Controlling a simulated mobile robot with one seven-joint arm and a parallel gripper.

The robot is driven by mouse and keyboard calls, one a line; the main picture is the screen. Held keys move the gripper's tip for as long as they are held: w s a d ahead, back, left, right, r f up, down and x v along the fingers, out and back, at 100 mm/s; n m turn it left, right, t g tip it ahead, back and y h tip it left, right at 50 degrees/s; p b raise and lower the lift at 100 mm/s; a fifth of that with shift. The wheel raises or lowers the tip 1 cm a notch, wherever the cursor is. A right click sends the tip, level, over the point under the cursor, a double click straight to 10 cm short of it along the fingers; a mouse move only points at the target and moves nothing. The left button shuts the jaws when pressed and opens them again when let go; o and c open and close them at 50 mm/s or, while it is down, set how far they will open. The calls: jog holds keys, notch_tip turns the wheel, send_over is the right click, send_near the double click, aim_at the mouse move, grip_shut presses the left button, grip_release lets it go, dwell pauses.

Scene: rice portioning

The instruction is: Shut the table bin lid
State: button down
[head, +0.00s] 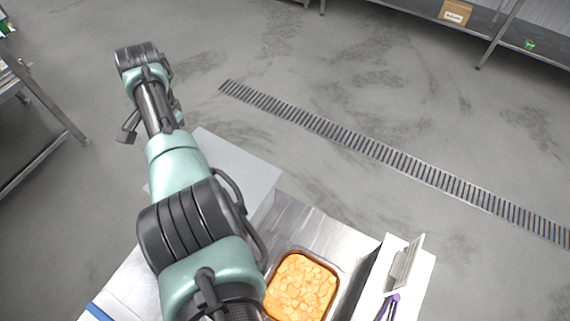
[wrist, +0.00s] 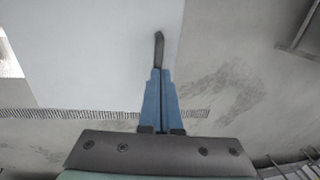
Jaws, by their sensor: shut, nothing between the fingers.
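A pale grey-white flat panel (head: 240,168), likely the table bin lid, shows in the head view behind my arm at the table's far left end. In the wrist view a broad pale panel (wrist: 90,50) fills the upper left, probably the same lid. My gripper (wrist: 160,72) has blue fingers, closed together and empty, in front of that panel near its right edge. A narrow dark piece (wrist: 159,48) shows just beyond the fingertips; I cannot tell if it touches them. My arm hides part of the panel in the head view, and the bin body is not clear.
A metal pan of orange food (head: 300,287) sits in the steel table (head: 318,236). To its right, a white stand (head: 418,290) holds purple-handled tongs (head: 388,306) and an upright card (head: 407,262). Open floor with a drain grate (head: 400,157) lies beyond the table.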

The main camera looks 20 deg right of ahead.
jog(key=shift+w+a+f+b, duration=0.15)
jog(key=shift+f+b, duration=0.4)
jog(key=shift+f, duration=0.2)
